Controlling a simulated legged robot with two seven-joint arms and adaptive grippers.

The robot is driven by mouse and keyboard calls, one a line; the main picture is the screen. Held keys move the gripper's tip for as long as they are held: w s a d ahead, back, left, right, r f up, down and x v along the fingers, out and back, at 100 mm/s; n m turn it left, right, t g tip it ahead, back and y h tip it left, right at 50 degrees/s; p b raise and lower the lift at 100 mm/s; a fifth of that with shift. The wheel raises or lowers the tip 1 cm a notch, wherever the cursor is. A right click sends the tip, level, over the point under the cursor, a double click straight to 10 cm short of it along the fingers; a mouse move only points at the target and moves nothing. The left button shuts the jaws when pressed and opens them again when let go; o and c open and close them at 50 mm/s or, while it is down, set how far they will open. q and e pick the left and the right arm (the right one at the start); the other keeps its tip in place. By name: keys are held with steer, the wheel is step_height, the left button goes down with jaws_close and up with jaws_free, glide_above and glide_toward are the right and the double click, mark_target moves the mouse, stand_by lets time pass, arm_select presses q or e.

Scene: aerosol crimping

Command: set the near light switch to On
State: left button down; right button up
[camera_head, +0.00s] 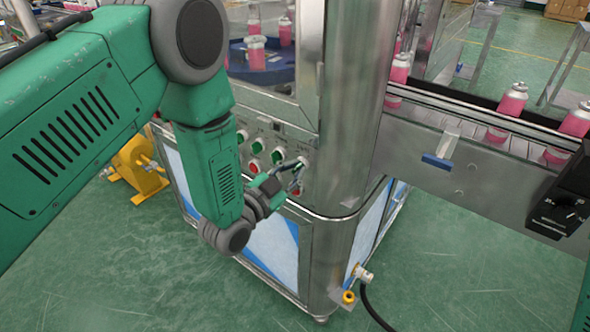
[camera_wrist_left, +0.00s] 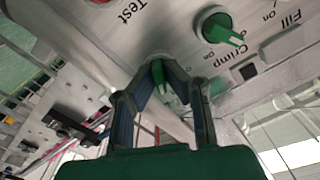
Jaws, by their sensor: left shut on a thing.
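My left gripper (camera_head: 294,172) reaches from the left to the front panel of the steel machine. In the left wrist view its two fingers (camera_wrist_left: 158,84) are closed around a green switch knob (camera_wrist_left: 157,74) on the panel. The fingers hide part of this knob. Its handle points down in that view, and the words "On" and "Crimp" are printed to its right. Another green switch knob (camera_wrist_left: 217,28) sits up and right of it, clear of the fingers, near "On" and "Fill". I see no label reading light.
The panel also carries green knobs (camera_head: 257,146) and a red button (camera_head: 254,165). A rounded steel column (camera_head: 348,110) stands just right of the gripper. A conveyor (camera_head: 450,105) with pink cans runs off to the right.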

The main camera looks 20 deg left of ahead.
arm_select(q)
steer(key=shift+s+f+m, duration=0.2)
steer(key=shift+f+m, duration=0.1)
steer(key=shift+f, duration=0.05)
stand_by(0.3)
steer(key=c, duration=1.7)
jaws_free()
steer(key=shift+w, duration=0.15)
steer(key=shift+r, duration=0.15)
steer(key=v, duration=1.2)
